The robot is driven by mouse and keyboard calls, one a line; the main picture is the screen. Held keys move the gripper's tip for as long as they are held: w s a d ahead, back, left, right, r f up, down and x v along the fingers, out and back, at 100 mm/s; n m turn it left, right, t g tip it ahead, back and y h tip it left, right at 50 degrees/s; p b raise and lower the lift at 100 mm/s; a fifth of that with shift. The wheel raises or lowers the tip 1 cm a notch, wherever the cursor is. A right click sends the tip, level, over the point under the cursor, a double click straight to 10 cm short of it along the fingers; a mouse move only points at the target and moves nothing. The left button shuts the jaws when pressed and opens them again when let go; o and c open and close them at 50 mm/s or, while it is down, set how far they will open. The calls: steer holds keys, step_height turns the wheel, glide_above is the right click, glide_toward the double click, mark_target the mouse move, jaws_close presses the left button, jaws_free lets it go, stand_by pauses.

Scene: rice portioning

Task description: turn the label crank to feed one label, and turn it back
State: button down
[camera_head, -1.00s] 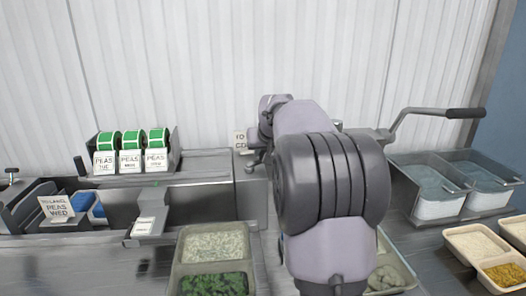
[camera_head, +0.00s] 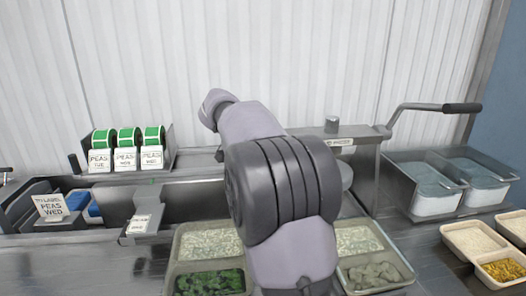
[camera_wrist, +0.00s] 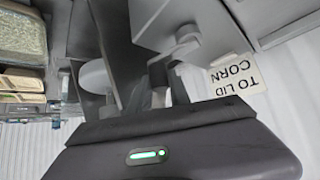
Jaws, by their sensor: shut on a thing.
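The label rolls (camera_head: 127,142), green and white, stand in a grey holder on the shelf at the left, with PEAS labels hanging in front. A small dark knob (camera_head: 74,163) sticks out at the holder's left end; I cannot tell whether it is the label crank. In the head view my arm hides my gripper and whatever it holds. In the wrist view my gripper (camera_wrist: 168,86) is shut on a small grey part, mostly hidden between the fingers. I cannot tell whether that part is the crank. A grey block with a knob (camera_wrist: 187,36) is just beyond the fingers.
A "TO LID CORN" card (camera_wrist: 238,80) is close to the fingers. A "TO LABEL PEAS WED" card (camera_head: 50,206) stands at the left. A white label lies on a grey block (camera_head: 140,224). A black-handled lever (camera_head: 461,107) juts out at the right, above water basins (camera_head: 421,180). Food pans flank my arm.

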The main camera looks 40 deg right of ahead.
steer(key=m+p, duration=0.1)
steer(key=m+g+p, duration=0.1)
steer(key=a+g+p, duration=0.1)
steer(key=shift+s+r+m, duration=0.25)
steer(key=shift+s+m, duration=0.15)
steer(key=m+g+p, duration=0.1)
steer(key=p, duration=0.1)
steer(key=a+m+g+p, duration=0.1)
steer(key=p, duration=0.1)
steer(key=m+g+p, duration=0.1)
steer(key=p, duration=0.1)
steer(key=shift+s+a+r+m+p, duration=0.2)
steer(key=shift+s+a+m+p, duration=0.1)
steer(key=shift+p, duration=0.1)
steer(key=m+g+p, duration=0.1)
steer(key=p, duration=0.2)
steer(key=a+m+g+p, duration=0.1)
steer(key=p, duration=0.3)
steer(key=m+y+p, duration=0.1)
steer(key=m+p, duration=0.1)
steer(key=p, duration=0.1)
steer(key=shift+a+g, duration=0.4)
steer(key=m+p, duration=0.1)
steer(key=p, duration=0.1)
steer(key=m+g+y+p, duration=0.1)
steer(key=p, duration=0.2)
steer(key=shift+a+f+p, duration=0.35)
steer(key=shift+a+f, duration=0.05)
steer(key=shift+f, duration=0.1)
